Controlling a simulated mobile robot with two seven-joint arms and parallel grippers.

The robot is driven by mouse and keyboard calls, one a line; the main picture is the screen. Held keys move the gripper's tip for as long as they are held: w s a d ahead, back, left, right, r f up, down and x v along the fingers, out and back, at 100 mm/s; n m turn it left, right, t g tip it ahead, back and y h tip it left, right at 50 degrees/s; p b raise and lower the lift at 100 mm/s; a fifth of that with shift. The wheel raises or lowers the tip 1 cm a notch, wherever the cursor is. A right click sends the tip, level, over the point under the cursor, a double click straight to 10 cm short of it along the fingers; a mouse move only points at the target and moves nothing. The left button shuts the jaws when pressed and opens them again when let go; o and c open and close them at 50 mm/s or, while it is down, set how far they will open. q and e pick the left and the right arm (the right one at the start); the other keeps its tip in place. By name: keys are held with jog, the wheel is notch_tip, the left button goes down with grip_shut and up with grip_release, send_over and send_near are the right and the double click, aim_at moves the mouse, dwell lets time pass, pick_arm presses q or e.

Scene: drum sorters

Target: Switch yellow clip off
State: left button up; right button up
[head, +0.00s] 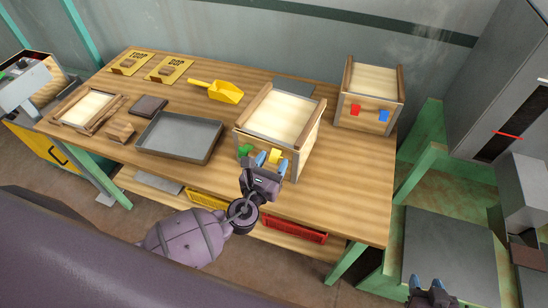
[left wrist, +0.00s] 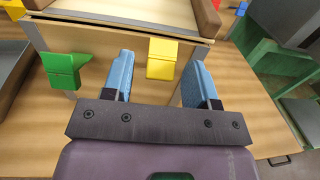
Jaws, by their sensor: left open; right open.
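The yellow clip (head: 276,156) is on the front face of a wooden box (head: 304,138) on the table. In the left wrist view the yellow clip (left wrist: 162,58) shows between and beyond my two blue fingertips. My left gripper (head: 269,160) is open in front of that face, and I see no contact with the clip. A green clip (head: 245,150) sits left of the yellow one on the same face; it also shows in the left wrist view (left wrist: 65,68). My right gripper (head: 426,284) is open and empty at the bottom right, away from the box.
A second box (head: 349,112) with a red clip (head: 355,110) and a blue clip (head: 383,116) stands back right. A grey tray (head: 180,155) lies left of the near box, with a yellow scoop (head: 222,92) behind. The table's right front is clear.

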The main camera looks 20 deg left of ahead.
pick_arm(q)
jog(key=shift+w, duration=0.6)
jog(key=shift+c, duration=0.4)
jog(key=c, duration=0.8)
jog(key=shift+f+b, duration=0.2)
jog(key=shift+b, duration=0.45)
jog(key=shift+c, duration=0.2)
jog(key=t+b, duration=0.2)
jog(key=b, duration=0.3)
jog(key=f+t+b, duration=0.1)
jog(key=t+b, duration=0.1)
jog(key=b, duration=0.4)
jog(key=f+t+b, duration=0.1)
jog(key=t+b, duration=0.1)
jog(key=b, duration=0.4)
jog(key=shift+s+t+h, duration=0.3)
jog(key=shift+s+h, duration=0.05)
jog(key=shift+h, duration=0.05)
pick_arm(e)
notch_tip(320, 180, down, 18)
jog(key=g, duration=0.1)
jog(key=shift+s+a+g, duration=0.2)
jog(key=shift+s+g, duration=0.1)
jog(key=shift+s, duration=0.15)
pick_arm(q)
jog(key=shift+r, duration=0.1)
jog(key=o, duration=0.9)
pick_arm(e)
jog(key=shift+a, duration=0.15)
